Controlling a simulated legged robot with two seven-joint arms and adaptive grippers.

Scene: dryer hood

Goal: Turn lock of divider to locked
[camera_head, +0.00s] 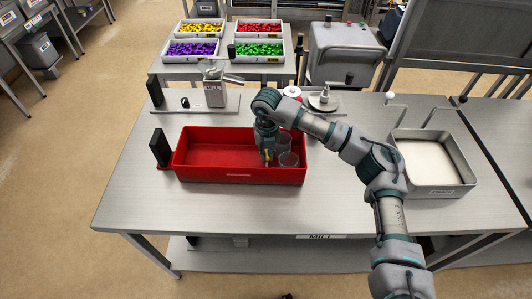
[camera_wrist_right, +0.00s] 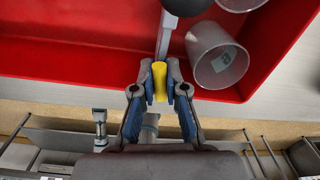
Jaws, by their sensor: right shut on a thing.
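My right gripper (camera_head: 267,152) reaches down into the red bin (camera_head: 205,174), near its right end. In the right wrist view my gripper (camera_wrist_right: 160,92) is shut on a yellow piece (camera_wrist_right: 159,78), with a finger on either side of it. A grey shaft (camera_wrist_right: 166,40) runs up from the yellow piece to a dark rounded end (camera_wrist_right: 187,6). I cannot tell whether this is the divider's lock, and no divider is clearly visible. My left gripper is not in view.
Clear cups (camera_head: 289,160) stand in the bin beside my gripper; one shows close by in the wrist view (camera_wrist_right: 218,55). A mill (camera_head: 214,92) stands behind the bin. A metal tray (camera_head: 432,165) of white material sits right. The bin's left half is empty.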

